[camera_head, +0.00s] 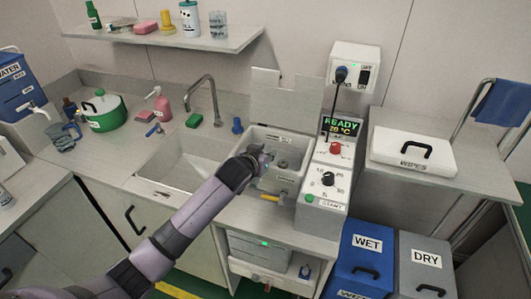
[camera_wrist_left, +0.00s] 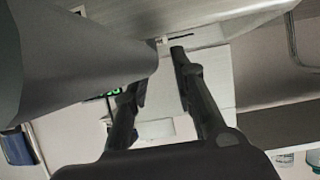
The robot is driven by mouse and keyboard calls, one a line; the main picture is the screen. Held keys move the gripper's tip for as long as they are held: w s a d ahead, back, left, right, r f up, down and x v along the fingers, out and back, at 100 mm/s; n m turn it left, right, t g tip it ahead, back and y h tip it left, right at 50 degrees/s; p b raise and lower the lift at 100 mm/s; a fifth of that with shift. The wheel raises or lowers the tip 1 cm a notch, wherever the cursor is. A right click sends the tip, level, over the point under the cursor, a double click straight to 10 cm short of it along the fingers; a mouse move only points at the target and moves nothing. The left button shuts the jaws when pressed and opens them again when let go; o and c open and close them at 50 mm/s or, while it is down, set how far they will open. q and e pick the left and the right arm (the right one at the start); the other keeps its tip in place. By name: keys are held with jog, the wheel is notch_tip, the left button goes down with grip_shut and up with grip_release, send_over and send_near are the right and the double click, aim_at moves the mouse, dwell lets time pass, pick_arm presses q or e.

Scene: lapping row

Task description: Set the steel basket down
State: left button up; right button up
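I cannot pick out a steel basket for certain. The open grey tank (camera_head: 250,141) of the bench machine has a greyish interior with a small round shape, partly hidden by my left gripper. My left gripper (camera_head: 264,155) is over the left part of this tank in the head view. In the left wrist view my left gripper (camera_wrist_left: 165,48) has its two dark fingers apart, with nothing clear between them. A big dark grey shape (camera_wrist_left: 80,65) blocks the left of that view; I cannot tell what it is. My right gripper is not in view.
The control box (camera_head: 322,190) with a green READY display stands right of the tank. A sink (camera_head: 185,160) with a tall tap (camera_head: 212,92) lies to the left. A white WIPES box (camera_head: 412,152) sits on the right counter. Blue WET (camera_head: 360,262) and grey DRY (camera_head: 425,265) bins stand below.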

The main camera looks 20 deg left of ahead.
pick_arm(q)
jog(key=shift+o, duration=0.9)
jog(key=shift+r, duration=0.35)
jog(key=v, duration=0.8)
jog(key=b+v, duration=0.1)
jog(key=v, duration=0.3)
jog(key=shift+r, duration=0.35)
